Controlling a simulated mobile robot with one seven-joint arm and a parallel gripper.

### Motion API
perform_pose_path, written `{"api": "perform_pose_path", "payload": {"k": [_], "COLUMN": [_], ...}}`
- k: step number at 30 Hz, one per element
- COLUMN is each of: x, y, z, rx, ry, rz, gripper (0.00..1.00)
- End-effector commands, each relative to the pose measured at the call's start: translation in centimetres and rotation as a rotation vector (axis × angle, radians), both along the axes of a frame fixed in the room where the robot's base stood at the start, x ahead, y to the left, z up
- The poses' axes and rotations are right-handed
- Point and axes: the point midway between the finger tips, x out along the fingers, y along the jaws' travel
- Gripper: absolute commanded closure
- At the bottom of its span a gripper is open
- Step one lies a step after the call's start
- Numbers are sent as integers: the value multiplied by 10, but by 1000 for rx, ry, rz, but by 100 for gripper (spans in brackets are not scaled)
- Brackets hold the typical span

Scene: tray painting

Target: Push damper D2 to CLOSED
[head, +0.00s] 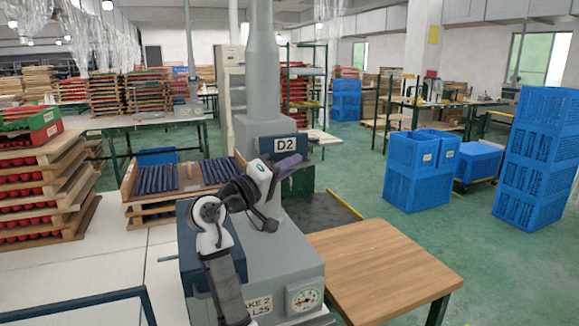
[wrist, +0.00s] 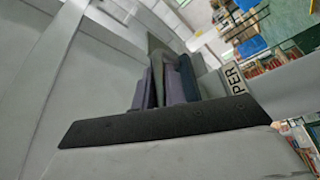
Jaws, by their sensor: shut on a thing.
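My gripper (head: 290,164) is just below the sign, at the front of the duct. In the wrist view my gripper (wrist: 158,84) is shut on a part of the damper, which I take to be its handle. The fingers hide most of that handle, so its exact position cannot be told. A label ending in "PER" (wrist: 237,80) shows beside the fingers.
A grey machine body (head: 265,262) with a gauge (head: 305,296) stands below the duct. A wooden table (head: 385,268) is to its right. A tray of dark blue bars (head: 180,178) is to the left. Blue crates (head: 417,170) stand on the green floor farther right.

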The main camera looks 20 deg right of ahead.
Motion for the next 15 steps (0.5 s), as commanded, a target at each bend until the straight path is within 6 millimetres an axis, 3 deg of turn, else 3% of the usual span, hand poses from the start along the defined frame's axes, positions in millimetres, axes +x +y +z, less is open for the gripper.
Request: {"api": "perform_pose_path", "payload": {"k": [8, 15], "x": [7, 52], "y": [0, 1], "z": [1, 2], "rx": [0, 0], "ry": [0, 2], "rz": [0, -1], "gripper": [100, 100]}}
